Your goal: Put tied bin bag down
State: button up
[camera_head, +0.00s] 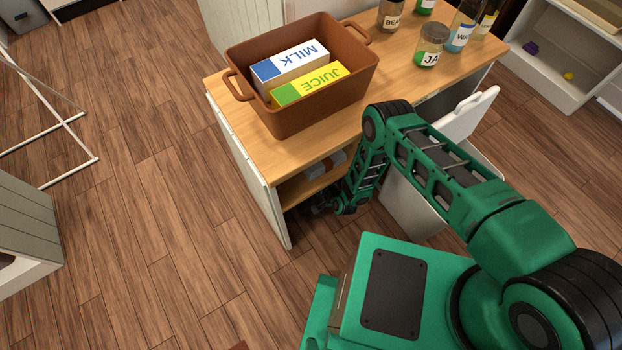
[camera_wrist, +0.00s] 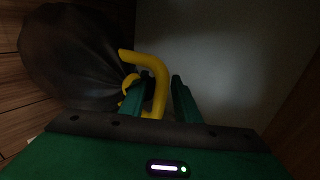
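The dark tied bin bag (camera_wrist: 75,55) is at the upper left of the wrist view, with a yellow tie loop (camera_wrist: 155,65) at its neck. My gripper (camera_wrist: 160,85) is beside the neck, its two green fingers apart. The yellow loop passes down between the fingers, with a gap showing beside the right finger. The wrist view is dark, so what the bag rests on is hard to tell. In the head view my arm reaches down beside the wooden table (camera_head: 237,128); the bag and fingertips are hidden there.
A brown tub (camera_head: 317,112) with a milk carton (camera_head: 283,70) and a juice carton (camera_head: 310,87) stands on the table. Several jars and bottles are behind it. A white bin (camera_head: 410,205) stands by my arm.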

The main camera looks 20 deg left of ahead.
jog(key=shift+s, duration=0.1)
jog(key=v, duration=1.2)
dwell(0.4)
